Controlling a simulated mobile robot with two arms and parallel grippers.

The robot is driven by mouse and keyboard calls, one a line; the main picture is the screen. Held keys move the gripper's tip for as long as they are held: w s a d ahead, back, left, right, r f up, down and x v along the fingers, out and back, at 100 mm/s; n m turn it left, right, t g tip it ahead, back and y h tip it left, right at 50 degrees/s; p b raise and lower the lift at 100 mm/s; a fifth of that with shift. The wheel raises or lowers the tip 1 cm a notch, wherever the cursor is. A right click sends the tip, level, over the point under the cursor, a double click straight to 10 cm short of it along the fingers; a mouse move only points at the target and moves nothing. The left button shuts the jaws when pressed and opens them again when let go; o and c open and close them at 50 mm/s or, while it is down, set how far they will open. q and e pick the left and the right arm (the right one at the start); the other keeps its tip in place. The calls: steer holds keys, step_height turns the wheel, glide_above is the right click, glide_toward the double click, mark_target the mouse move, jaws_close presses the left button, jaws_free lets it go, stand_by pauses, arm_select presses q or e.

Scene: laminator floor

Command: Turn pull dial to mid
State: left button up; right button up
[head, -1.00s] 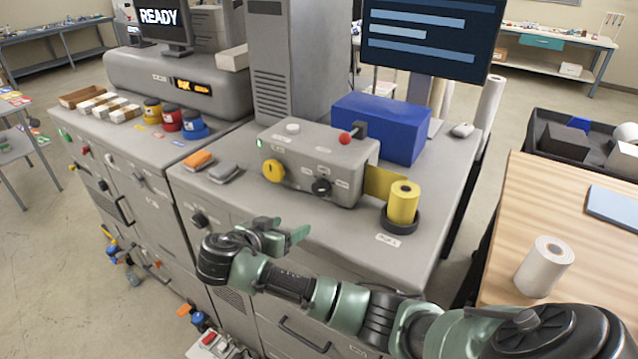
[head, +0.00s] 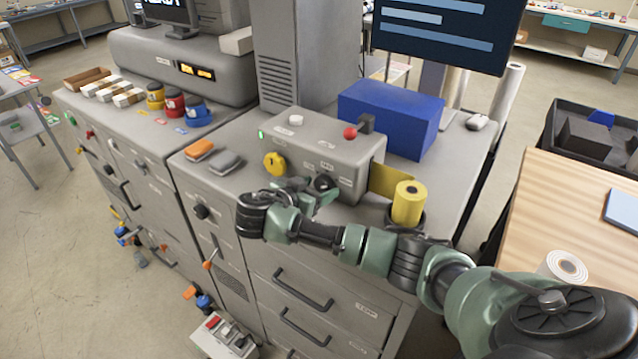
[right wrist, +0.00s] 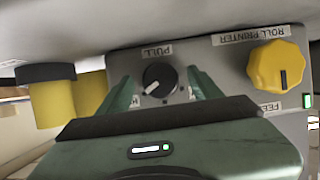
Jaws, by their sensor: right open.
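The pull dial (head: 323,183) is a small black knob on the front of the grey roll printer (head: 340,150). In the right wrist view the pull dial (right wrist: 160,80) sits under a PULL label, and its white mark points to the lower left of that picture. My right gripper (head: 318,196) is in front of the dial. In the right wrist view its two green fingers (right wrist: 158,88) are open, one on each side of the dial, with gaps visible. I cannot tell how far the fingertips are from the panel. My left gripper is not in view.
A yellow dial (head: 275,164) is on the same panel, beside the pull dial. A yellow roll (head: 408,202) stands at the printer's right end. Orange and grey blocks (head: 225,161) lie to the left.

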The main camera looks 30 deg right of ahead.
steer(key=shift+w+d+f, duration=0.15)
steer(key=shift+w+d, duration=0.05)
steer(key=shift+d, duration=0.2)
steer(key=shift+a, duration=0.1)
steer(key=c, duration=1.4)
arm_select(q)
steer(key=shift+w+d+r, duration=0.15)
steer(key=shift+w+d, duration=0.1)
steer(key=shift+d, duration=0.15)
